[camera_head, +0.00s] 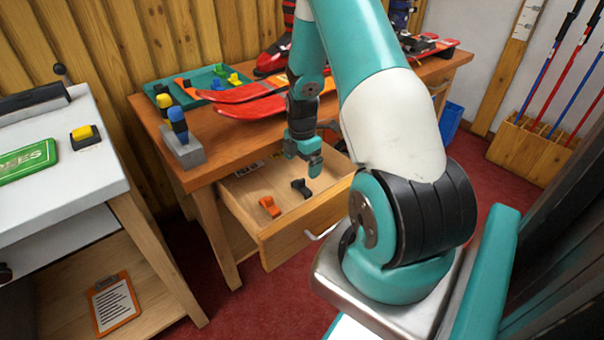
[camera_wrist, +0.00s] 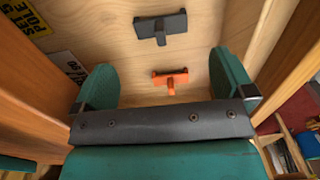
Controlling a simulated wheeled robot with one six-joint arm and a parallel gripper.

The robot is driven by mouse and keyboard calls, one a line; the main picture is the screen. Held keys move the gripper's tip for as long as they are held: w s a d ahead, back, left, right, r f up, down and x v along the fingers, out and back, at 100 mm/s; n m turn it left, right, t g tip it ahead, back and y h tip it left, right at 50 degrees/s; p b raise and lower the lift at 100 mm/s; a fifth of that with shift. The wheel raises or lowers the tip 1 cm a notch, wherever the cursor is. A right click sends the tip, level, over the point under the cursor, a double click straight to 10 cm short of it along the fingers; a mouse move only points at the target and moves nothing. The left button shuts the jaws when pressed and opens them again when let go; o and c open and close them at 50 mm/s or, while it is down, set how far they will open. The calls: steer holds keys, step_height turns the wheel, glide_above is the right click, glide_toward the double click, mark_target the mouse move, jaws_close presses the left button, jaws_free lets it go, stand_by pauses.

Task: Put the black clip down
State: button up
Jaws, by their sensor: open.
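The black clip (camera_head: 301,188) lies on the floor of the open drawer (camera_head: 293,238), apart from my gripper. It also shows in the wrist view (camera_wrist: 160,26), at the top. An orange clip (camera_head: 269,206) lies in the drawer to its left; in the wrist view that orange clip (camera_wrist: 170,78) shows between my fingers. My gripper (camera_head: 305,167) is above the drawer, its jaws apart with nothing between the fingertips. Neither clip is touched by the fingers as far as I can see.
The bench top (camera_head: 222,133) above the drawer holds red skis (camera_head: 262,103), a green tray (camera_head: 208,86) with several coloured pieces, and a grey block (camera_head: 183,150) with blue and yellow handles. Printed labels (camera_wrist: 25,15) lie inside the drawer. A white-topped counter (camera_head: 75,185) stands left.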

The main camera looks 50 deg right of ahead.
mark_target(302, 179)
steer(key=w+a+r+m+t+y, duration=0.15)
steer(key=a+r+m, duration=0.25)
steer(key=a+r, duration=1.75)
steer(key=s+a+r+m+y, duration=0.1)
steer(key=s+a+r+m, duration=0.1)
steer(key=s+a, duration=0.6)
steer(key=s+a+r+m+g+y, duration=0.1)
steer(key=s+a+r, duration=0.3)
steer(key=s+a, duration=0.5)
steer(key=shift+s+r+m+y, duration=0.25)
steer(key=shift+r+m+y, duration=0.1)
steer(key=shift+m, duration=0.25)
steer(key=shift+g, duration=0.25)
